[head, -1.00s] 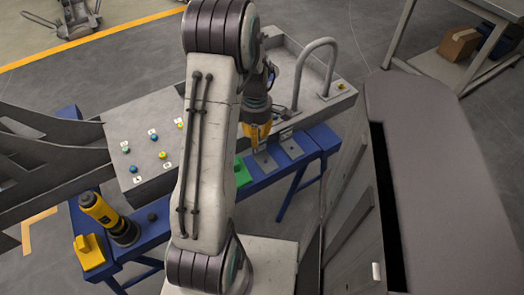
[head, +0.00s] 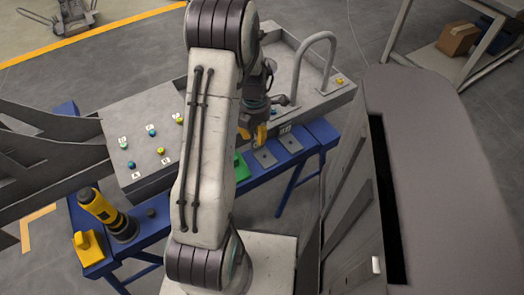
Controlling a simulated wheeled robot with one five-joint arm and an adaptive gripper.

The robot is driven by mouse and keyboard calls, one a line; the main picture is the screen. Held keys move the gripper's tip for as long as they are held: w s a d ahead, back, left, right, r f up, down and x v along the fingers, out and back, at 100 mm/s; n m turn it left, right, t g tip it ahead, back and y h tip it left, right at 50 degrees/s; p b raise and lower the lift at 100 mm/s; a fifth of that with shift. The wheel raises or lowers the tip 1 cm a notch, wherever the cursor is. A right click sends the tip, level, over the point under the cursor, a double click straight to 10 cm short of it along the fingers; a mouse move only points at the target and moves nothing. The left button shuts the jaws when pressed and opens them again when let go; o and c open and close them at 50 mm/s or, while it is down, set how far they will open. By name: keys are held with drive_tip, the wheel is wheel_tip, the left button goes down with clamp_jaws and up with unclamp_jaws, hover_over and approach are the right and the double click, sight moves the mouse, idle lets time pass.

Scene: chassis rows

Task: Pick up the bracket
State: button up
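My gripper (head: 253,133) hangs behind my arm, above the blue bench and near its grey plates. Its two yellow fingertips look spread apart, with nothing visible between them. Which piece is the bracket is not certain. A yellow angled piece (head: 88,246) with an upright tab sits at the bench's left end, well away from my gripper. A green piece (head: 241,167) lies on the bench just below my gripper, partly hidden by my arm. Two flat grey plates, a nearer one (head: 265,157) and a farther one (head: 291,144), lie to its right.
The blue bench (head: 316,133) also carries a yellow and black tool (head: 106,214) and a dark knob (head: 150,212). A grey panel (head: 145,123) with coloured buttons stands behind it, beside a tray (head: 338,93) with a hooped handle. A large grey cabinet (head: 430,130) stands close on the right.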

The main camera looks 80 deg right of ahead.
sight(257, 149)
drive_tip(key=shift+s+a+f+b, duration=0.1)
drive_tip(key=shift+f+b, duration=0.1)
drive_tip(key=shift+f, duration=1.05)
drive_tip(key=shift+s+f+b, duration=0.1)
drive_tip(key=shift+f+b, duration=0.05)
drive_tip(key=shift+f, duration=1.1)
clamp_jaws()
